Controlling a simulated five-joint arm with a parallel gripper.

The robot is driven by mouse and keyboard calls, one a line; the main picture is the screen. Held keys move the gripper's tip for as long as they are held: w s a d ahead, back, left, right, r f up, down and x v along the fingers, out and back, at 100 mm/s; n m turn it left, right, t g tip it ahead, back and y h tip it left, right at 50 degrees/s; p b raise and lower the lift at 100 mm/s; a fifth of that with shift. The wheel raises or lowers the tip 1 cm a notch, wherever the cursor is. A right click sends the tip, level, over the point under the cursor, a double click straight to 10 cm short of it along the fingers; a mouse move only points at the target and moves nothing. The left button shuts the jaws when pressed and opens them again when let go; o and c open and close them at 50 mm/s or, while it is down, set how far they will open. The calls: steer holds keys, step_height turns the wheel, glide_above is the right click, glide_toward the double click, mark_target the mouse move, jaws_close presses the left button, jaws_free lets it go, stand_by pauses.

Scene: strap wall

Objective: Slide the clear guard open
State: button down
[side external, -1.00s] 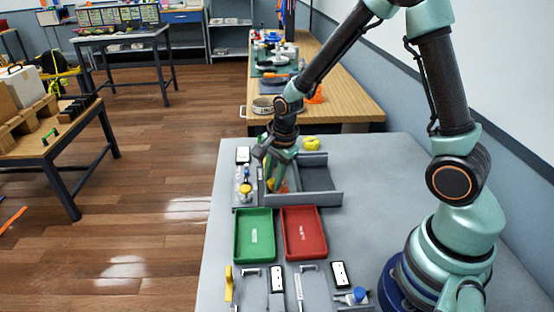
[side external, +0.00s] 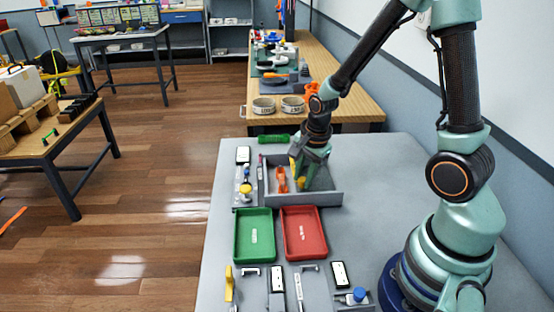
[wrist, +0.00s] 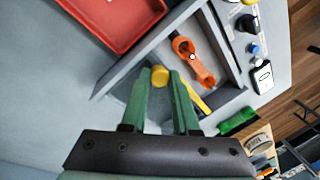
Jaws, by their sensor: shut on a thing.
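A grey open-topped box (side external: 325,200) holds an orange tool (side external: 281,180), which also shows in the wrist view (wrist: 193,58) lying uncovered in one part of the box. My gripper (wrist: 160,80) reaches down over the box with its green fingers shut on a yellow knob (wrist: 160,75). A yellow strip (wrist: 196,98) runs from beside the fingers toward the box's far wall and also shows in the side view (side external: 292,164). The clear pane of the guard itself is hard to make out. My gripper hides much of the right part of the box.
A green tray (side external: 240,250) and a red tray (side external: 288,250) lie in front of the box. A panel with a yellow button (side external: 246,190) stands left of it. A green object (side external: 273,138) lies behind. The grey table right of the box is clear.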

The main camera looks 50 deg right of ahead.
steer(key=shift+s+d, duration=0.75)
steer(key=shift+d, duration=0.05)
steer(key=c, duration=0.9)
jaws_free()
steer(key=shift+c, duration=0.2)
steer(key=shift+r, duration=0.25)
steer(key=v, duration=1.1)
steer(key=shift+a+r, duration=0.15)
steer(key=shift+r, duration=0.15)
